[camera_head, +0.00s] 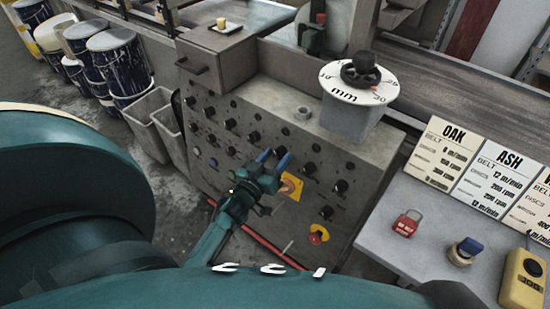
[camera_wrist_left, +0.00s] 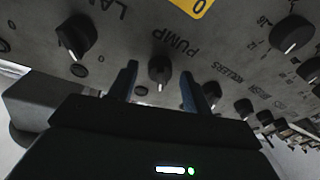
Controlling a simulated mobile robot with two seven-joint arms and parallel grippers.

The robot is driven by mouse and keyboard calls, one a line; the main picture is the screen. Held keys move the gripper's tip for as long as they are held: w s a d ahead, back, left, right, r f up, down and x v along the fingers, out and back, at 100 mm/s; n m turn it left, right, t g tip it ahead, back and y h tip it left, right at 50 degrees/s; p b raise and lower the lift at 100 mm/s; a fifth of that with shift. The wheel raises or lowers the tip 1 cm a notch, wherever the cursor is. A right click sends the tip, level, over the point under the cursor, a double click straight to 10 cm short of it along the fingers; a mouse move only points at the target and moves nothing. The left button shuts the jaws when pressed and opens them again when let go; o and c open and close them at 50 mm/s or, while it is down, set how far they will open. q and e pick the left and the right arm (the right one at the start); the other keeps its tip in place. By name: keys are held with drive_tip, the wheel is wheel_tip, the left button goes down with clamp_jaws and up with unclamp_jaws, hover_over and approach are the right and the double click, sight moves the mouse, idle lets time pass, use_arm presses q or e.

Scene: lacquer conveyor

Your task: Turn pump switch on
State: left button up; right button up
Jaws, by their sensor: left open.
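The pump switch (camera_wrist_left: 160,70) is a small black rotary knob beside the printed word PUMP on the grey control panel (camera_head: 330,175). In the left wrist view a light pointer mark shows at its lower end. My left gripper (camera_head: 273,158) is at the panel face. Its fingers are apart, and in the left wrist view (camera_wrist_left: 159,88) the knob appears between the two blue-tipped fingers. I cannot tell whether they touch it. In the head view the gripper hides the spot where the knob sits. My right gripper is not in view.
Several other black knobs surround the pump switch. A yellow plate (camera_head: 291,187) and a red emergency button (camera_head: 318,235) are close to my left gripper. A red padlock (camera_head: 406,223) and a yellow control box (camera_head: 523,281) lie on the right-hand table.

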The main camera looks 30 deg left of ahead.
use_arm(q)
drive_tip(key=shift+c, duration=0.4)
drive_tip(key=c, duration=0.9)
drive_tip(key=shift+m, duration=0.3)
drive_tip(key=shift+a+m+h+b, duration=0.15)
drive_tip(key=shift+m+h, duration=0.5)
drive_tip(key=shift+m, duration=1.55)
drive_tip(key=shift+a+m+h+b, duration=0.15)
drive_tip(key=shift+m+h, duration=0.45)
drive_tip(key=shift+m, duration=1.6)
drive_tip(key=shift+a+m+h+b, duration=0.2)
drive_tip(key=shift+m+h, duration=0.45)
drive_tip(key=shift+m, duration=1.55)
drive_tip(key=shift+d+m, duration=0.15)
drive_tip(key=shift+m, duration=0.15)
drive_tip(key=o, duration=1)
